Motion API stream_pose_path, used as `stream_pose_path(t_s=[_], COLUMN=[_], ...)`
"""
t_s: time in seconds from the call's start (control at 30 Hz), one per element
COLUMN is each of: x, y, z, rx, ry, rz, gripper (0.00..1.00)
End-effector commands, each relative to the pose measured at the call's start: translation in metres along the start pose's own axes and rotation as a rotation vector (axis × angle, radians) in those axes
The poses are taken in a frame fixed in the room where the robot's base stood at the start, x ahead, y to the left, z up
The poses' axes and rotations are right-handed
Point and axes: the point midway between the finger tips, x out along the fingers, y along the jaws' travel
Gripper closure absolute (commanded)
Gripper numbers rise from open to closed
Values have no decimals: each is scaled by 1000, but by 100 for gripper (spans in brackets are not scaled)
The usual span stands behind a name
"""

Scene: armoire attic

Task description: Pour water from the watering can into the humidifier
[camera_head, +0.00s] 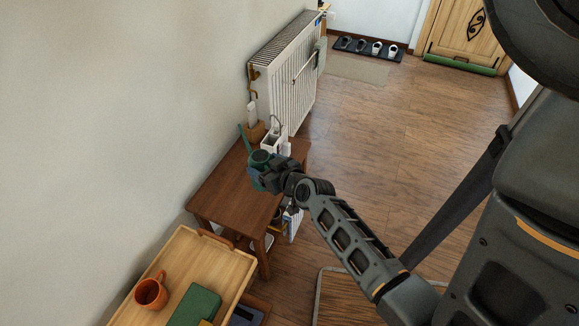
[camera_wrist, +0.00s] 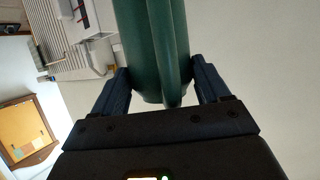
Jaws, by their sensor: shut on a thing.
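The green watering can (camera_head: 260,157) is over the far part of the brown wooden table, with a thin green spout pointing toward the wall side. My gripper (camera_head: 268,176) is shut on it. In the wrist view the dark fingers of my gripper (camera_wrist: 162,88) stand on both sides of the green can body (camera_wrist: 150,45). A small white object, likely the humidifier (camera_head: 270,142), stands at the table's far end, just beyond the can. My gripper and the can partly hide it. Whether water is flowing cannot be told.
The wooden table (camera_head: 222,190) stands against the wall, its near part bare. A brown holder (camera_head: 255,132) is near the white object. A radiator (camera_head: 285,85) stands beyond. A tray (camera_head: 184,250) with an orange mug (camera_head: 151,292) and green book (camera_head: 196,305) is nearer. Floor at right is open.

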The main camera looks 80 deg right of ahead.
Motion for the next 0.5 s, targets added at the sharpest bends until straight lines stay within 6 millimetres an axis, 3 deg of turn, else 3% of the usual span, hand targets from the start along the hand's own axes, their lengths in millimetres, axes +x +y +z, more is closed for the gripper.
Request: stream_pose_path(t_s=[0.03, 0.1, 0.2, 0.33, 0.5], x=[0, -4, -8, -11, -10], y=[19, 38, 58, 72, 75], z=[6, 10, 14, 17, 23], rx=[13, 26, 41, 51, 53], ry=[6, 8, 10, 11, 11], rz=[36, 72, 109, 134, 139], gripper=[67, 67, 67, 67, 67])
